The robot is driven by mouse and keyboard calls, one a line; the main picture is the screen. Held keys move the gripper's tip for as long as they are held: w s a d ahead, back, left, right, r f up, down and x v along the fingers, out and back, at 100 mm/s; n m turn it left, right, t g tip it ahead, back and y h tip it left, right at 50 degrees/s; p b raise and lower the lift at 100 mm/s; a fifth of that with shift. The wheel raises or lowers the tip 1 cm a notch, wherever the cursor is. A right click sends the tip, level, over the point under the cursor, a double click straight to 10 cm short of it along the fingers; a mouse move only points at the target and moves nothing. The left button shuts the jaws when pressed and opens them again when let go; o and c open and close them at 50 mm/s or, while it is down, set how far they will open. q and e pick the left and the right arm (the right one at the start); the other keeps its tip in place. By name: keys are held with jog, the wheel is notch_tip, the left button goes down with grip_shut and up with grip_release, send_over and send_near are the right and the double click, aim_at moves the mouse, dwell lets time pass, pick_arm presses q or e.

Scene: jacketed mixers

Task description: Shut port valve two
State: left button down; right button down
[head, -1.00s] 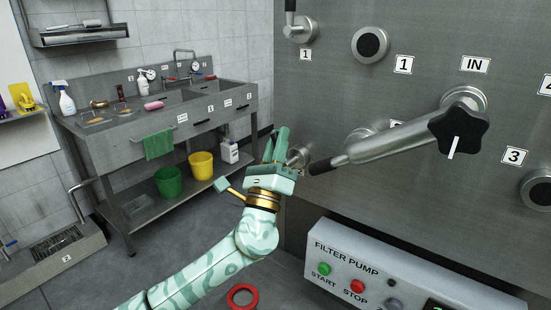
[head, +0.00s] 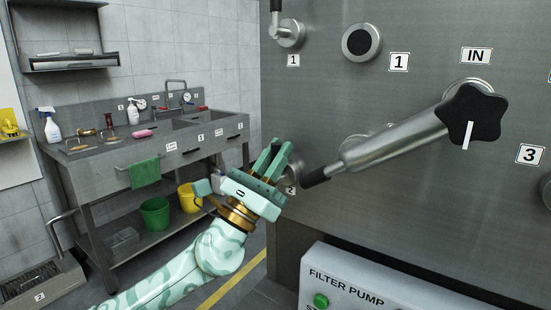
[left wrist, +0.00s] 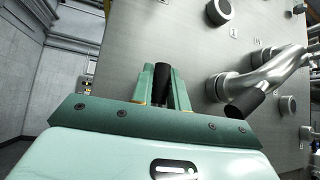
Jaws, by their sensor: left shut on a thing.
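My left gripper (head: 273,160) is beside the steel panel, its fingers pointing up and tilted right in the head view. It is shut on the black lever handle (left wrist: 163,80) of port valve two, which stands between the two green fingers in the left wrist view. The valve's round steel body (head: 294,170) shows just right of the fingers in the head view, partly hidden by them and by a black-tipped pipe. A label 2 (head: 290,190) is just below it. My right gripper is not in view.
The steel pipe (head: 400,138) with a black end (head: 314,178) and a black star knob (head: 471,113) reach close to my left gripper's right side. Port valve one (head: 289,33) is above. The filter pump box (head: 350,285) is below. Sinks (head: 190,125) stand at the back left.

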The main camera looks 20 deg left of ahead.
pick_arm(q)
jog(key=shift+d+f, duration=0.1)
jog(key=shift+f, duration=0.15)
jog(key=c, duration=1.4)
grip_release()
jog(key=shift+o, duration=0.2)
jog(key=shift+r, duration=0.1)
